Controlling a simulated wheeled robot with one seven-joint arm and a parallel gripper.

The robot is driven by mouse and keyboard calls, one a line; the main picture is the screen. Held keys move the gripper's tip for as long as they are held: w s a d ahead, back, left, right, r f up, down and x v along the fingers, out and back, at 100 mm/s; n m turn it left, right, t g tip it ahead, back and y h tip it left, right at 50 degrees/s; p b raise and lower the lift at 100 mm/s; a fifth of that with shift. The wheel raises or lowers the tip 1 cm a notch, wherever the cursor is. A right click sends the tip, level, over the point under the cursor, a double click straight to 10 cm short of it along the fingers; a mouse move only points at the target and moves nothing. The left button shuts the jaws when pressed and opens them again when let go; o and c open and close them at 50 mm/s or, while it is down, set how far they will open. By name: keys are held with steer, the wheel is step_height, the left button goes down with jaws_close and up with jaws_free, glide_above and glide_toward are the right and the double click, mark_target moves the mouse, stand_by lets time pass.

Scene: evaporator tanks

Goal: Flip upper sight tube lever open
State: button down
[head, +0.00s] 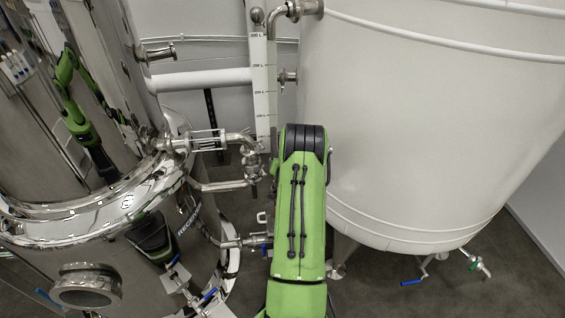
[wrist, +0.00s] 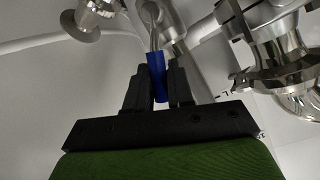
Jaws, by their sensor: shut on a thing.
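The upper sight tube lever (wrist: 157,88) has a blue grip on a metal stem, seen in the wrist view. My gripper (wrist: 159,66) is shut on the blue grip, with one dark finger on each side of it. The stem runs up out of the fingers to a metal valve fitting (wrist: 172,14) at the top of that view. In the head view the sight tube (head: 261,85) is a tall pale strip with litre marks beside the white tank. My green arm covers its lower part, and the gripper and lever are hidden there.
The large white tank (head: 420,120) stands close on the right. A polished steel vessel (head: 90,215) with pipes and a clear glass section (head: 207,141) is on the left. Another blue lever (head: 411,282) hangs below the white tank. Steel fittings (wrist: 272,50) crowd the wrist view's right.

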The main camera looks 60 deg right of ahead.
steer(key=shift+f, duration=0.1)
steer(key=c, duration=1.1)
jaws_free()
